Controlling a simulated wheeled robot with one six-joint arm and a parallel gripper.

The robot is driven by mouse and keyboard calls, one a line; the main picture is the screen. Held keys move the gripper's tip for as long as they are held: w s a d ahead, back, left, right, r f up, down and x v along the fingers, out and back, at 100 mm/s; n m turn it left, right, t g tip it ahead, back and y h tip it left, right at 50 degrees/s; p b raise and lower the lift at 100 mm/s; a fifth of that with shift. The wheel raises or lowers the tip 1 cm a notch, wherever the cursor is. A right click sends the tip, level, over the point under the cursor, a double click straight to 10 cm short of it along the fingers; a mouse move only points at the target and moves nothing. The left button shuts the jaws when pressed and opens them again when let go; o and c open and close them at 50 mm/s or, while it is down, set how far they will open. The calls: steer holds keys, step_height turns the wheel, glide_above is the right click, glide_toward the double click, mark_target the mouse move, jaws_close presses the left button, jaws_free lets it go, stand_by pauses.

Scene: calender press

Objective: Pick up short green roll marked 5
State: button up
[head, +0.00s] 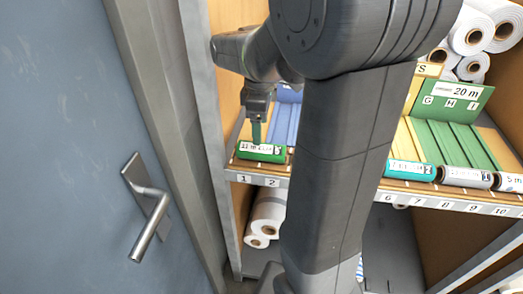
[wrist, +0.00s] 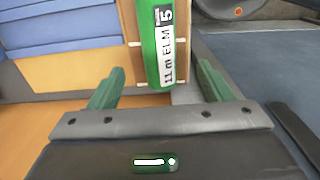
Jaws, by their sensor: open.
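The short green roll marked 5 (head: 262,152) lies at the front edge of the shelf, above the number labels 1 and 2, in the head view. In the wrist view the green roll (wrist: 155,50) has a white label reading "11 m ELM" and 5. My gripper (head: 257,138) is over the roll in the head view. In the wrist view my gripper (wrist: 158,82) has its two green fingers apart, with the near end of the roll between them. My arm hides the middle of the shelf.
A teal roll (head: 411,170) and a grey roll (head: 466,177) lie farther right along the shelf front. White rolls (head: 267,215) are stored below the shelf. A blue door with a metal handle (head: 150,205) is close on the left, beside the cabinet's side wall (head: 203,120).

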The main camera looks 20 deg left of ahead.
mark_target(262, 145)
step_height(262, 145, down, 8)
steer(key=shift+w+d+r, duration=0.1)
steer(key=shift+w+d, duration=0.05)
stand_by(0.3)
steer(key=c, duration=1.1)
